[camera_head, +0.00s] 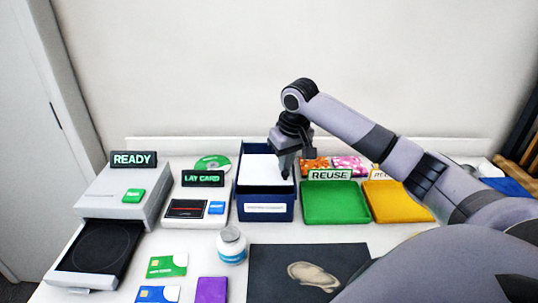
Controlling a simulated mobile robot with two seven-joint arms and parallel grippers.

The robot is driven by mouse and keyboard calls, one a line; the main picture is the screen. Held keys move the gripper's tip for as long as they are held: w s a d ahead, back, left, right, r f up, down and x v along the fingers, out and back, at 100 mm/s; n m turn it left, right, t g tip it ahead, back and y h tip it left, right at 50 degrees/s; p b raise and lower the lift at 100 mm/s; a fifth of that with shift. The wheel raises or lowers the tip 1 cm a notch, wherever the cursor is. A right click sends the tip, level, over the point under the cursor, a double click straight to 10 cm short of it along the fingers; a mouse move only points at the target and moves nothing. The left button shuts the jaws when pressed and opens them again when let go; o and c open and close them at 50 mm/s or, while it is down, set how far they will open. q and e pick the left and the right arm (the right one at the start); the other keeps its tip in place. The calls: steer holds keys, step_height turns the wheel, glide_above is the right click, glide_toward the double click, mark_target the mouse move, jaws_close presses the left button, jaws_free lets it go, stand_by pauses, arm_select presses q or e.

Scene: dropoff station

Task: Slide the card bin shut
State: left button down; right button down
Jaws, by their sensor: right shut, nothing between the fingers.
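The dark blue bin (265,212), which looks like the card bin, stands at the middle of the table with a white label on its front; the label's text is too small to read. A white surface (257,168) shows inside its rim; I cannot tell whether it is a lid or the bin's inside. My right gripper (286,174) points down over the bin's right part, its fingers shut and empty. It hides part of the bin, and I cannot tell whether it touches it. My left gripper is not in view.
Left are a grey READY machine (120,190) with its black tray (98,250) out and a LAY CARD reader (194,216). Right are green (335,205) and yellow (398,203) trays. In front are a white jar (232,246), cards (167,266) and a dark mat (270,275).

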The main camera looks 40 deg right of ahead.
mark_target(286, 174)
steer(key=shift+s+a+f, duration=0.35)
steer(key=shift+s+a, duration=0.3)
steer(key=shift+s+a+f, duration=0.35)
steer(key=shift+s+a, duration=0.25)
steer(key=shift+s, duration=0.05)
steer(key=shift+w+d, duration=0.5)
steer(key=shift+w, duration=0.05)
steer(key=shift+w+r, duration=0.1)
steer(key=shift+r, duration=0.6)
steer(key=shift+w+d+r, duration=0.1)
steer(key=shift+r, duration=1.4)
steer(key=shift+d+r, duration=0.1)
steer(key=shift+r, duration=1.4)
